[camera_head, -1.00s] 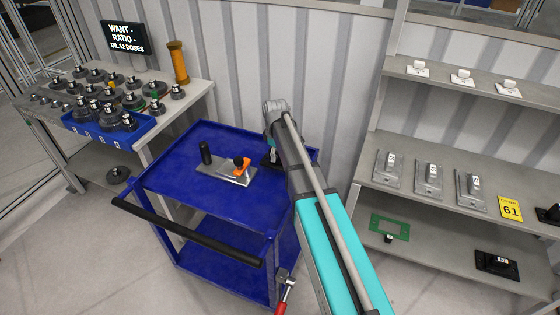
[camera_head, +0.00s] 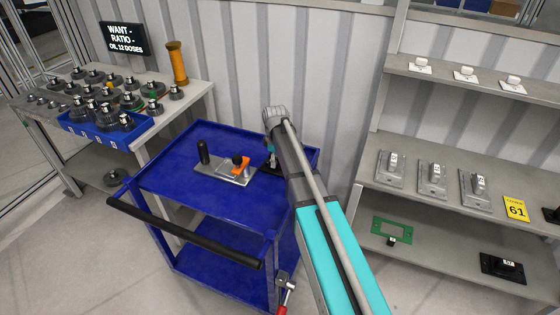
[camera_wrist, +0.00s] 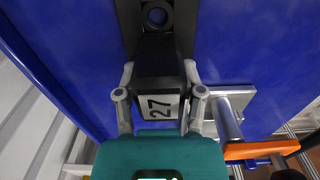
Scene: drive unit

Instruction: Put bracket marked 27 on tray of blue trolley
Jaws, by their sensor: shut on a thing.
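The black bracket marked 27 (camera_wrist: 160,106) is between the fingers of my gripper (camera_wrist: 159,75) in the wrist view, its number plate facing the camera. Its black base with a round hole (camera_wrist: 157,15) extends over the blue tray. In the head view, part of the black bracket (camera_head: 270,163) shows at the right part of the blue trolley's tray (camera_head: 185,180), beside my gripper (camera_head: 272,151), which is shut on it. My arm hides the rest of it. I cannot tell whether its base touches the tray.
A metal fixture (camera_head: 222,172) with a black post and an orange-and-black clamp stands on the tray, close left of the bracket. The tray's front half is clear. Grey shelves (camera_head: 420,205) with other brackets stand right; a workbench (camera_head: 190,100) with weights stands left.

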